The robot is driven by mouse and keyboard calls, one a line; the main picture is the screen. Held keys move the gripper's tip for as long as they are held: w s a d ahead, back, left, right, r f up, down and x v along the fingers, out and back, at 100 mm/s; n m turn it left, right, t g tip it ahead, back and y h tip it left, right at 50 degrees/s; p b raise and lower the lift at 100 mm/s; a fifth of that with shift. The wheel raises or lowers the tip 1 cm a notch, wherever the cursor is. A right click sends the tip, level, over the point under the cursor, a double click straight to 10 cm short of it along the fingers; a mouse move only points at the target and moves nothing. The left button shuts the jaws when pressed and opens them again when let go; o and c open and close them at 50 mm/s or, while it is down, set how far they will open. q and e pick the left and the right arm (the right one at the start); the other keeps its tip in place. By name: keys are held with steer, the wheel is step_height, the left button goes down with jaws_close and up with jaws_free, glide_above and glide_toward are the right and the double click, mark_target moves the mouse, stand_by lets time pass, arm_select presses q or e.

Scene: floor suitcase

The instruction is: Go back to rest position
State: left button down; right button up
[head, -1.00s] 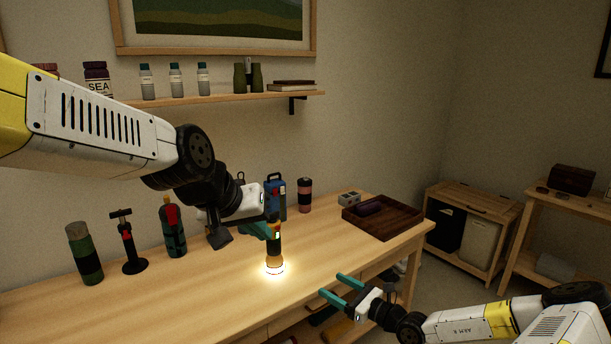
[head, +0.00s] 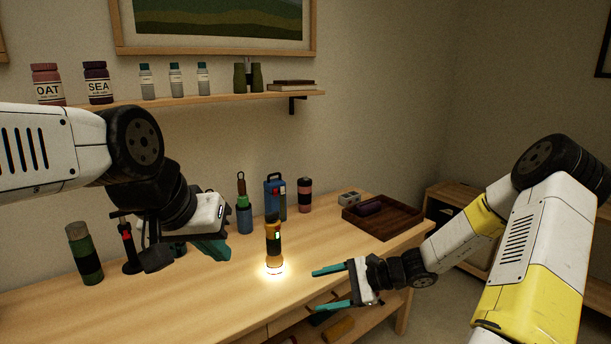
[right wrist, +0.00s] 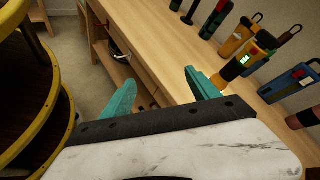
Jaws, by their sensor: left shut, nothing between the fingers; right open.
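My left gripper (head: 212,250) is shut and empty above the left half of the table, in front of the bottles at the back. My right gripper (head: 330,287) is open and empty at the table's front edge, its teal fingers pointing left. Its fingers also show spread apart in the right wrist view (right wrist: 160,92). A yellow and black flashlight (head: 274,245) stands lens down on the table between the two grippers, touching neither. It glows onto the wood and also shows in the right wrist view (right wrist: 236,68).
The wooden table (head: 215,312) is clear at its front. Along its back stand a green bottle (head: 84,252), a blue lantern (head: 275,196) and a pink canister (head: 305,195). A dark tray (head: 383,217) sits at the right end. A wall shelf (head: 215,98) holds jars and binoculars.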

steer(key=s+d+r+n+t+h, duration=0.1)
steer(key=s+d+r+n+h, duration=0.2)
steer(key=s+r, duration=0.3)
steer(key=s+d+r+n+t+h, duration=0.1)
steer(key=s+d+r+n+h, duration=0.2)
steer(key=s+r+n, duration=0.3)
steer(key=s+d+r+n+t+h, duration=0.1)
steer(key=s+d+r+n+h, duration=0.2)
steer(key=s+r, duration=0.4)
step_height(320, 180, up, 7)
steer(key=shift+d+r+n+t+h, duration=0.1)
steer(key=shift+d+n+t+h, duration=0.15)
steer(key=shift+n+h, duration=0.65)
